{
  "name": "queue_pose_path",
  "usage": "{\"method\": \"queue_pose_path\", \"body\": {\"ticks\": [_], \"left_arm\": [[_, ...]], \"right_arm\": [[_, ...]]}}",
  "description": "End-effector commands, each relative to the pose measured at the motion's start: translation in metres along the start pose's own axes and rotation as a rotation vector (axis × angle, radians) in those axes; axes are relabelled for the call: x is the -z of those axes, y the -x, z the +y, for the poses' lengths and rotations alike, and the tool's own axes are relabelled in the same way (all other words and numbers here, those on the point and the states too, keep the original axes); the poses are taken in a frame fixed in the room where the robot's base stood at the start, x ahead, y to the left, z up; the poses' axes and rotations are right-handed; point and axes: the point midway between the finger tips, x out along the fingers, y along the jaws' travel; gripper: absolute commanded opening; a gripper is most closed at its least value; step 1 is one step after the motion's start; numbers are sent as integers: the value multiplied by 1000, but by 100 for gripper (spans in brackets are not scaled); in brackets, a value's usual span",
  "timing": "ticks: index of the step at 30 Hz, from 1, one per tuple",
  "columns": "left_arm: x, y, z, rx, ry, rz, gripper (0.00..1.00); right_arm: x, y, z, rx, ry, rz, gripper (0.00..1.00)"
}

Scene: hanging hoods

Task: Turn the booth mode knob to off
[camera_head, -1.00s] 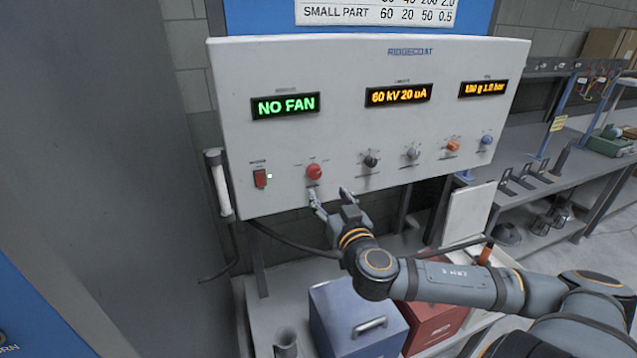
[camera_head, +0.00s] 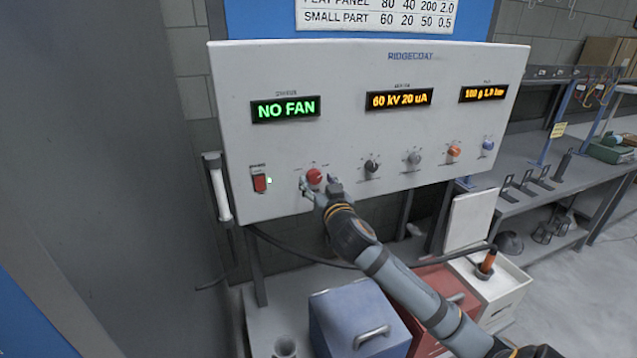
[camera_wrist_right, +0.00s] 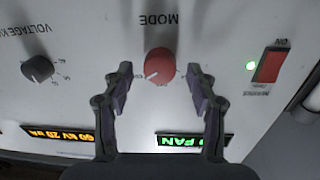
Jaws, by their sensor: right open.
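The red mode knob (camera_head: 314,176) is on the lower left of the white control panel (camera_head: 350,140). In the right wrist view the knob (camera_wrist_right: 159,64) sits under the upside-down word MODE, with a pale pointer mark on its lower left. My right gripper (camera_head: 318,182) is at the knob in the head view. In the wrist view its two fingers (camera_wrist_right: 159,80) are open, one on each side of the knob, with gaps between them and it. Which label the pointer meets is too small to read. My left gripper is not in view.
A red rocker switch (camera_head: 259,180) with a lit green lamp is left of the knob. A black knob (camera_head: 372,166) and several others are to the right. The status display (camera_head: 286,109) reads NO FAN. Blue (camera_head: 350,320) and red boxes stand below the panel.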

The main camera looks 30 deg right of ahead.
Motion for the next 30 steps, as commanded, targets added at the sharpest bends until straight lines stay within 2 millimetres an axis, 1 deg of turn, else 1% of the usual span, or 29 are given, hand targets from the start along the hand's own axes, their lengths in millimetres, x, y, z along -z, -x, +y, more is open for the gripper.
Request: {"method": "queue_pose_path", "body": {"ticks": [1,2,12,17,22,26,30], "left_arm": [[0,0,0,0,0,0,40],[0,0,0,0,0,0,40],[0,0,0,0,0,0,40],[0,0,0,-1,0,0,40],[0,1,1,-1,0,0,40],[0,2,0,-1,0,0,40],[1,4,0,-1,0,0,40]], "right_arm": [[0,0,0,0,0,0,54],[0,0,0,0,0,0,50],[0,0,0,0,0,0,4],[0,0,0,0,7,0,3],[0,0,0,0,50,3,3],[0,0,0,0,122,8,3],[0,0,0,1,232,14,3]]}}
